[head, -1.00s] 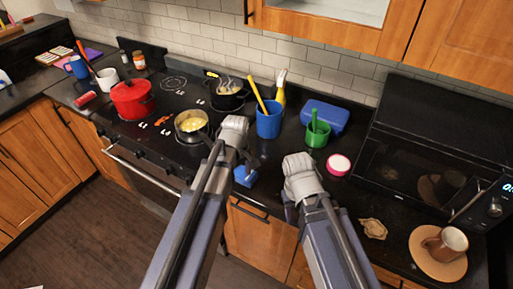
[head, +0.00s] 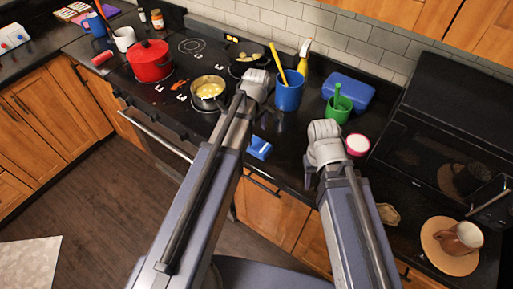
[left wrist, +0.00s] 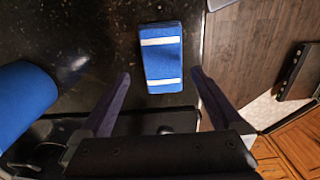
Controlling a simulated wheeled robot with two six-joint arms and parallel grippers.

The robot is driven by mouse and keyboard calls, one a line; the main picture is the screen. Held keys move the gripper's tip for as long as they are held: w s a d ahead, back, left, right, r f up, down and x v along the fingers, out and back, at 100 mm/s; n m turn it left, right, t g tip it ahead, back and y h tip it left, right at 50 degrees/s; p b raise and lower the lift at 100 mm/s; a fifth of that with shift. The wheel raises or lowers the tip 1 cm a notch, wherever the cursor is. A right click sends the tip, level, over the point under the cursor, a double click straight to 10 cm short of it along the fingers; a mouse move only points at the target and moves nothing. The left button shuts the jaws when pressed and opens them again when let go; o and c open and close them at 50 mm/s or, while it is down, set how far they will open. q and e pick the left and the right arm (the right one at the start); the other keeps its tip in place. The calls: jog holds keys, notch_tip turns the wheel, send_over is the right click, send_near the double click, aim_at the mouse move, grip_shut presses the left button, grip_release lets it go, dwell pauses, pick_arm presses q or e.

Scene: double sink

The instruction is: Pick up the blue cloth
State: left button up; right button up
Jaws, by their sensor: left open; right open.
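The blue cloth (head: 259,148) lies folded near the front edge of the dark counter, just right of the stove. In the left wrist view the blue cloth (left wrist: 162,58) is a neat rectangle with two white stripes, close to the counter edge.
A blue cup (head: 289,94) with a yellow utensil stands behind the cloth. A green cup (head: 337,110), a blue box (head: 350,90) and a pink-rimmed round container (head: 358,144) are to the right. A pot of food (head: 208,90) and a red pot (head: 150,61) sit on the stove.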

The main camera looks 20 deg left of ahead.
aim_at(256, 143)
pick_arm(q)
jog(key=shift+s+f+b, duration=0.2)
jog(key=shift+f+b, duration=2.45)
pick_arm(e)
jog(key=shift+f, duration=2.65)
pick_arm(q)
jog(key=shift+r, duration=0.1)
pick_arm(e)
jog(key=shift+r, duration=0.1)
pick_arm(q)
jog(key=c, duration=1.2)
notch_tip(256, 143, up, 10)
jog(key=p, duration=1)
pick_arm(e)
notch_tip(256, 143, up, 10)
